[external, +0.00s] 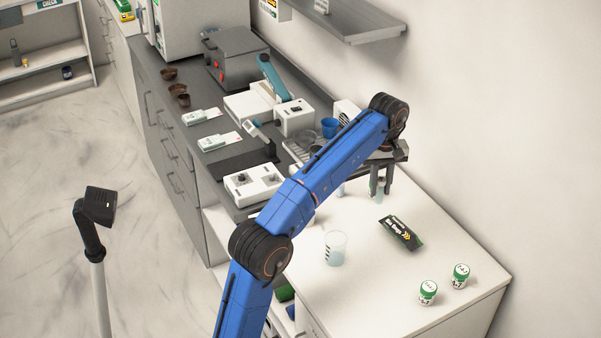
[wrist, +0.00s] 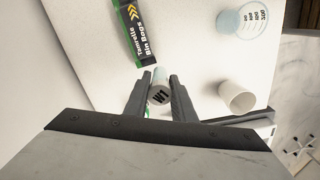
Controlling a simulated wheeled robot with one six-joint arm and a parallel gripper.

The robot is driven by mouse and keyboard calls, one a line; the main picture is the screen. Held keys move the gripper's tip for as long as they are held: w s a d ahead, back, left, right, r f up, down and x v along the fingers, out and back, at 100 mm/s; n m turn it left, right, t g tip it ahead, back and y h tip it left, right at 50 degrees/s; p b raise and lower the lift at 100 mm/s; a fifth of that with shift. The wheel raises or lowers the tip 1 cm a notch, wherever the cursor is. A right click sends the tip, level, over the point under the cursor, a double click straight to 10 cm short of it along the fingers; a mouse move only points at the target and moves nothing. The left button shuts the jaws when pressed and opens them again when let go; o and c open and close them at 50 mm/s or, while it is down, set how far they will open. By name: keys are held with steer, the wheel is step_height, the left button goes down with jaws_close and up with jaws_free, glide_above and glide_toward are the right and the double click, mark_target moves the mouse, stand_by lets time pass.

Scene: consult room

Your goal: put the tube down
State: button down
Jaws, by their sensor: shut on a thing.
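My gripper (wrist: 160,100) is shut on the tube (wrist: 160,93), a small pale thing with a dark-marked whitish end facing the wrist camera. One finger is on each side of it. In the external view my gripper (external: 381,183) points down over the white table top (external: 365,295), behind the black packet. The tube is small there, between the fingers. I cannot tell whether its lower end touches the table.
A black bin bags packet (external: 400,232) lies close to the gripper. A clear beaker (external: 335,250) stands left of it. Two green-lidded jars (external: 428,292) (external: 460,276) stand near the front right. A white cup (wrist: 237,97) is right of the gripper in the wrist view.

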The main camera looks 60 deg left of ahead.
steer(key=w+d+m, duration=0.2)
steer(key=d+m, duration=0.2)
steer(key=d, duration=0.7)
steer(key=w+d+m, duration=0.2)
steer(key=d+m, duration=0.1)
steer(key=d, duration=0.7)
steer(key=shift+d+f, duration=0.2)
steer(key=shift+f, duration=2.3)
steer(key=shift+d+f, duration=0.15)
steer(key=shift+f, duration=2.3)
steer(key=shift+f, duration=0.1)
steer(key=c, duration=1.5)
jaws_free()
step_height(320, 180, up, 12)
steer(key=shift+r, duration=0.1)
